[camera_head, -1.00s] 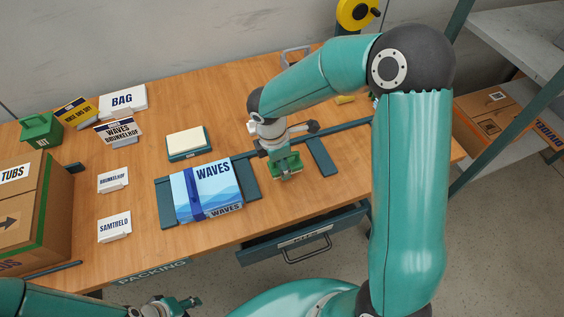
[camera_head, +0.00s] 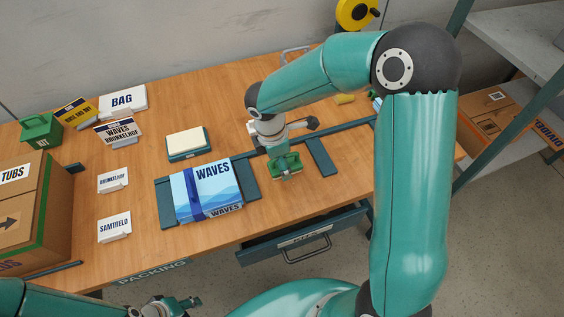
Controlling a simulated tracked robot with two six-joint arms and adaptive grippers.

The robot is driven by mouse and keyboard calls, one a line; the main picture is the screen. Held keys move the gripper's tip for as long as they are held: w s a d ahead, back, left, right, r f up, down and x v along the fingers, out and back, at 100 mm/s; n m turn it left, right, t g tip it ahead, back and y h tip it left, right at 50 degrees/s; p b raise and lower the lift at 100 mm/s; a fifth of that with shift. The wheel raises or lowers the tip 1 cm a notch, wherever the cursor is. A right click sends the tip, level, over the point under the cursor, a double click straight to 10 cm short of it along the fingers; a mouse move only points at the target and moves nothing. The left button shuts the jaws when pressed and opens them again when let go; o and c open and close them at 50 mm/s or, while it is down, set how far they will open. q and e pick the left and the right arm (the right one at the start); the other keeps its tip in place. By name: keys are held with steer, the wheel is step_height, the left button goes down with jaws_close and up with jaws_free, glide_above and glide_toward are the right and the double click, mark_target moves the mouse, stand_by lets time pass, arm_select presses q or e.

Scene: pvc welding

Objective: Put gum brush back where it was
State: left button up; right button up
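A small green block with a pale lower edge, which looks like the gum brush (camera_head: 288,166), is at the table to the right of the blue WAVES pack. My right gripper (camera_head: 280,158) is directly above it and overlaps its top. The fingertips are small and partly hidden, so I cannot tell whether they grip it. My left gripper (camera_head: 186,304) is low at the bottom edge, in front of the table and away from the brush. No object shows in it, and its finger gap is unclear.
The WAVES pack (camera_head: 207,190) lies across dark strips, with a dark bar (camera_head: 321,157) right of the brush. Below is a drawer (camera_head: 300,240) with a handle. Label cards, a green box (camera_head: 40,130) and a TUBS carton (camera_head: 30,210) stand left.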

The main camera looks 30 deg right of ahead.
steer(key=r, duration=0.3)
steer(key=a+r, duration=0.1)
steer(key=r, duration=0.6)
steer(key=shift+w+a+r, duration=0.15)
steer(key=shift+a+r, duration=0.1)
steer(key=shift+r, duration=0.05)
